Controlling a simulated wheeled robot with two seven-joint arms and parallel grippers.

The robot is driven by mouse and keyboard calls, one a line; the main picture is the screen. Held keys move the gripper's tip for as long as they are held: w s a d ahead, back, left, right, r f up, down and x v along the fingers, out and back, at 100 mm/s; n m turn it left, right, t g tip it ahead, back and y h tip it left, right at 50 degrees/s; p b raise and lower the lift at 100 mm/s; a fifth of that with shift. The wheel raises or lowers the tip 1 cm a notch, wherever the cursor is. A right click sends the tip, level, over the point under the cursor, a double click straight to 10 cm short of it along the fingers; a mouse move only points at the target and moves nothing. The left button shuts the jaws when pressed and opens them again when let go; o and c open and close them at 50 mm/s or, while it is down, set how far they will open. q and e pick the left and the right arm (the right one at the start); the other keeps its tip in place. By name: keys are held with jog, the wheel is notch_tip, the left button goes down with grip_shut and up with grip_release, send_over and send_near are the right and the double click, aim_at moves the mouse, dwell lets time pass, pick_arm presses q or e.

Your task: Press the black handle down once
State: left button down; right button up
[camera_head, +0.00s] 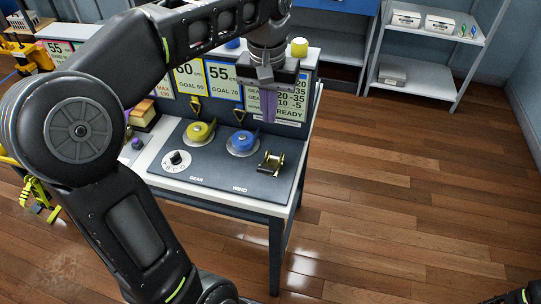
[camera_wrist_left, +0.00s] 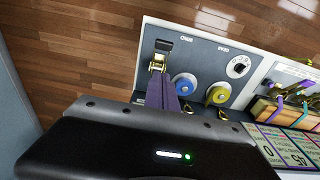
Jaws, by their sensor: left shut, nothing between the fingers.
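The black handle (camera_wrist_left: 164,46) belongs to a brass ratchet (camera_wrist_left: 157,63) at the end of the grey panel in the left wrist view. In the head view the brass ratchet (camera_head: 270,163) stands on the front right of the panel; its handle is small and hard to make out there. My left gripper (camera_head: 268,118) points down behind and above the ratchet, its purple fingers shut and empty. In the left wrist view the fingers (camera_wrist_left: 160,80) reach toward the ratchet and overlap its near end. I cannot tell whether they touch it.
A blue knob (camera_head: 242,141), a yellow knob (camera_head: 200,132) and a white dial (camera_head: 176,160) sit on the panel left of the ratchet. Upright cards (camera_head: 224,80) stand behind. The wooden floor (camera_head: 400,200) to the right is clear. A shelf (camera_head: 424,85) stands at the back.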

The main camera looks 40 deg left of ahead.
pick_arm(q)
jog(key=shift+f, duration=0.1)
jog(key=b, duration=0.5)
send_over(268, 168)
jog(key=w, duration=0.1)
notch_tip(268, 168, down, 5)
jog(key=shift+s+f+p, duration=0.2)
jog(key=shift+f, duration=1.2)
jog(key=shift+s+f+p, duration=0.15)
jog(key=shift+f, duration=1.2)
jog(key=shift+s+f+p, duration=0.2)
jog(key=shift+f, duration=1.2)
